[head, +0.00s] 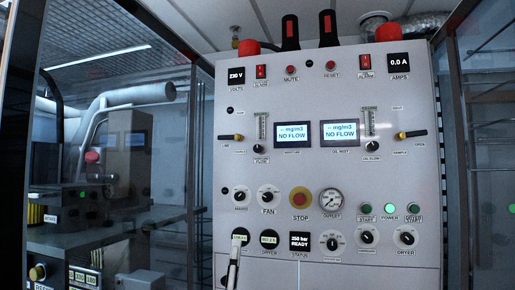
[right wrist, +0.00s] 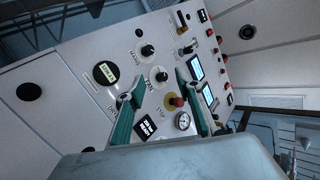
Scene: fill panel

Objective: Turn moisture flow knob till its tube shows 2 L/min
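The moisture flow knob (head: 258,148) is a small black knob under its clear upright tube (head: 262,125), at the upper left of the grey panel. The tube's scale and level are too small to read. The moisture display (head: 293,134) beside it reads mg/m3 and NO FLOW. The knob seems to show in the right wrist view (right wrist: 187,49), beyond my fingers. My right gripper (right wrist: 152,90) is open and empty, its teal fingers spread in front of the panel's lower left, apart from the knob. A pale part of it seems to show low in the head view. My left gripper is not in view.
The oil flow knob (head: 371,146) and oil mist display (head: 340,132) are to the right. The fan knob (head: 268,197), red stop button (head: 300,198) and outlet gauge (head: 331,200) sit below. A yellow-handled lever (head: 248,138) is close left of the moisture knob.

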